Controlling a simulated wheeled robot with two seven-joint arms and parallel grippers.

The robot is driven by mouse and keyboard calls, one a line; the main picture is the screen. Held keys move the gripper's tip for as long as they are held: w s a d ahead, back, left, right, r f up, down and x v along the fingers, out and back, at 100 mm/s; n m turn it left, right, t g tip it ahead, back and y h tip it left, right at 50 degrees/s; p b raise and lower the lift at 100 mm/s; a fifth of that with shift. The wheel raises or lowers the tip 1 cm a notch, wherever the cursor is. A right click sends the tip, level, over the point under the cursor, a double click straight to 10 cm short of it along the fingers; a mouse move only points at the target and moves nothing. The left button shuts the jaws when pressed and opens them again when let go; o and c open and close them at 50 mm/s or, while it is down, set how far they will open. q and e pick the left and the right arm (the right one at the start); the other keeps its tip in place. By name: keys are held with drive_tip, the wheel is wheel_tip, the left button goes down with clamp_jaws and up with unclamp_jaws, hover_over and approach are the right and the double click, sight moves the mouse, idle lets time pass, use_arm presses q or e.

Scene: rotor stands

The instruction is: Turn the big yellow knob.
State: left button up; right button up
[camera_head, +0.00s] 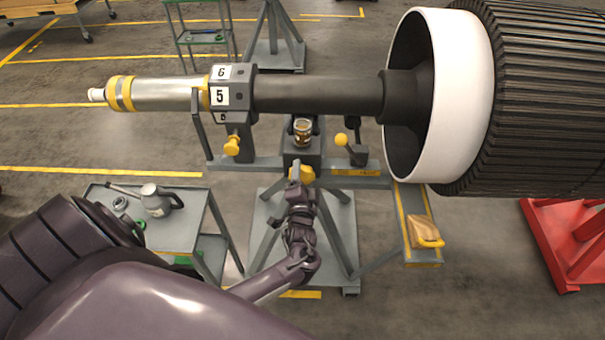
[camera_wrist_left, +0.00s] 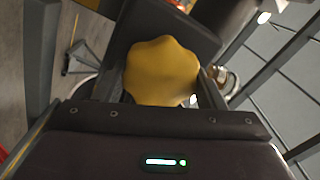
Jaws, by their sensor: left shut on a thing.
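The big yellow knob (camera_head: 303,173) sits low on the front of the stand, below the dark rotor shaft. In the left wrist view the knob (camera_wrist_left: 161,72) has a lobed yellow face and fills the space between my fingers. My left gripper (camera_head: 301,178) reaches up to the knob from below and is shut on it, with a finger on each side. The gripper hides part of the knob in the head view. My right gripper is not in view.
A smaller yellow knob (camera_head: 232,145) sits left on the stand, and a yellow ball-topped lever (camera_head: 341,139) stands right. The rotor's white ring (camera_head: 462,95) is at right, above a red stand (camera_head: 572,240).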

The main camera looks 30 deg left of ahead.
use_arm(q)
drive_tip(key=shift+m+p, duration=0.35)
drive_tip(key=shift+m, duration=0.85)
drive_tip(key=o, duration=1)
drive_tip(key=b+v, duration=0.1)
drive_tip(key=v, duration=0.6)
drive_tip(key=shift+s+d, duration=0.2)
drive_tip(key=shift+s, duration=0.15)
drive_tip(key=shift+f, duration=0.1)
